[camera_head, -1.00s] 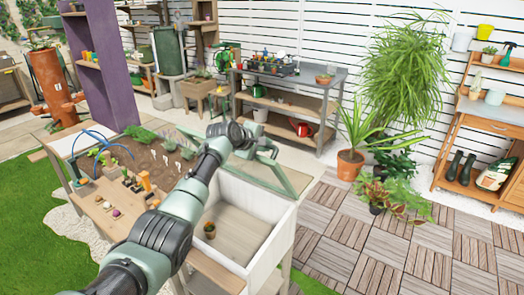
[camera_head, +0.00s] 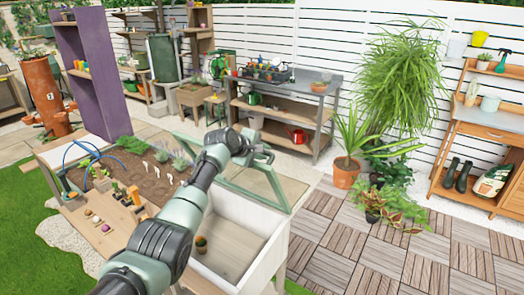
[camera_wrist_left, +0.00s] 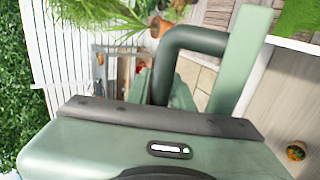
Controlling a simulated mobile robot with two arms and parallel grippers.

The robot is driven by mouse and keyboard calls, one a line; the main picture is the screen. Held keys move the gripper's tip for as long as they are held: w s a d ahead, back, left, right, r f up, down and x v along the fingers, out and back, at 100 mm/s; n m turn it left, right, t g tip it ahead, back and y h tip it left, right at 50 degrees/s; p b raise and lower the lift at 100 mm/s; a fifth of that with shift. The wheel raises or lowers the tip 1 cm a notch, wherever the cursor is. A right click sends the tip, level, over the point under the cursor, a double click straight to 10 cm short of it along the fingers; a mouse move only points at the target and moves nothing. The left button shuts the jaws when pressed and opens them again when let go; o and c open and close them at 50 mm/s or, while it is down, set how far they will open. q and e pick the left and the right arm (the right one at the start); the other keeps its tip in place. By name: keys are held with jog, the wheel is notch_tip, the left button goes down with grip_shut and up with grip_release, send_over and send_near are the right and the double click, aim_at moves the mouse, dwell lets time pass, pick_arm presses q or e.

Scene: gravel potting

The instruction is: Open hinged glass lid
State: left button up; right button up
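The hinged lid (camera_head: 274,187) has a pale green frame and stands raised and tilted over the white box (camera_head: 262,262), whose front part is uncovered. My left gripper (camera_head: 264,155) is at the upper edge of the lid frame in the head view. In the left wrist view, a dark green bent bar (camera_wrist_left: 200,37), apparently a handle, and a straight lid frame bar (camera_wrist_left: 243,55) show beyond the gripper body. The gripper body hides the contact, so I cannot tell whether the fingers are closed on the bar. My right gripper is out of view.
A small potted plant (camera_head: 201,244) stands inside the box and also shows in the wrist view (camera_wrist_left: 296,151). A planting bed (camera_head: 150,181) with tools lies left of the box. A grey workbench (camera_head: 325,88) stands behind.

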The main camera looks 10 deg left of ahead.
pick_arm(q)
jog(key=shift+s+f, duration=0.1)
jog(key=shift+f, duration=0.05)
jog(key=shift+b+v, duration=0.8)
jog(key=shift+v, duration=3.05)
jog(key=shift+r, duration=0.2)
notch_tip(320, 180, up, 9)
jog(key=s+p, duration=0.2)
jog(key=p, duration=0.7)
jog(key=shift+a+f, duration=0.2)
jog(key=shift+a, duration=0.3)
jog(key=shift+s, duration=0.1)
